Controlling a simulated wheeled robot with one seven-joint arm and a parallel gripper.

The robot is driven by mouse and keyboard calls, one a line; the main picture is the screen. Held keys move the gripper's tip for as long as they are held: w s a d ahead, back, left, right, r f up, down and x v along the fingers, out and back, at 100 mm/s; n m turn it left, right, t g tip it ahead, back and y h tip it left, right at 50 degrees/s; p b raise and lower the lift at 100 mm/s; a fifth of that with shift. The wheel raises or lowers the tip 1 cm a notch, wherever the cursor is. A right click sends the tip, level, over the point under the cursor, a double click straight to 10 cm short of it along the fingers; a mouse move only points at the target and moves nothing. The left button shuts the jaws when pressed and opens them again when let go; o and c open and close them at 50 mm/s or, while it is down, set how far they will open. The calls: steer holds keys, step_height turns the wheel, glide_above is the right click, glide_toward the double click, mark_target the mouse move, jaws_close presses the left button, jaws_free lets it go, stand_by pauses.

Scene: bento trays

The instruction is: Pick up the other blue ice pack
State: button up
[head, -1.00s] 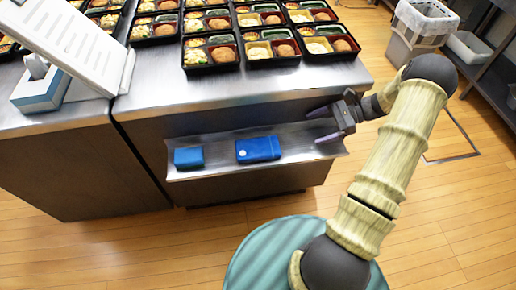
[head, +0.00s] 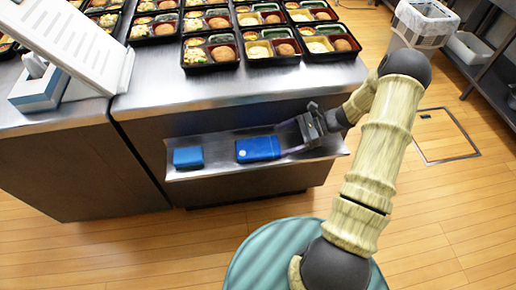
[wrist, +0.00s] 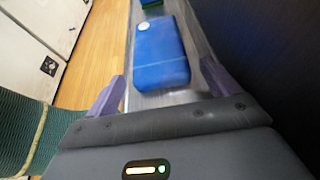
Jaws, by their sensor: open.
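A blue ice pack (head: 257,149) with a small white round mark lies flat on the metal shelf (head: 222,171) below the counter. In the wrist view this ice pack (wrist: 160,55) lies just ahead of my fingers, roughly between their lines. A second blue item (head: 188,157) lies on the shelf to its left; in the wrist view a blue and green item (wrist: 150,3) shows at the top edge. My gripper (head: 292,140) is open and empty at the right of the marked ice pack, low over the shelf. Its fingers also show in the wrist view (wrist: 158,92).
The counter edge (head: 240,95) overhangs the shelf, with its dark front panel behind. Several filled bento trays (head: 270,45) stand on the counter top. A white stand (head: 75,40) and a blue-white box (head: 40,88) are at the left.

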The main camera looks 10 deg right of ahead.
mark_target(269, 145)
steer(key=shift+a, duration=0.1)
steer(key=x, duration=0.5)
steer(key=shift+s+a+r+b, duration=0.1)
steer(key=shift+r+b, duration=0.05)
steer(key=shift+b, duration=0.15)
steer(key=shift+c, duration=0.5)
steer(key=c, duration=0.8)
steer(key=shift+r, duration=0.1)
steer(key=shift+c, duration=0.2)
steer(key=shift+r, duration=0.1)
step_height(269, 145, up, 28)
steer(key=p, duration=0.4)
steer(key=shift+p, duration=0.4)
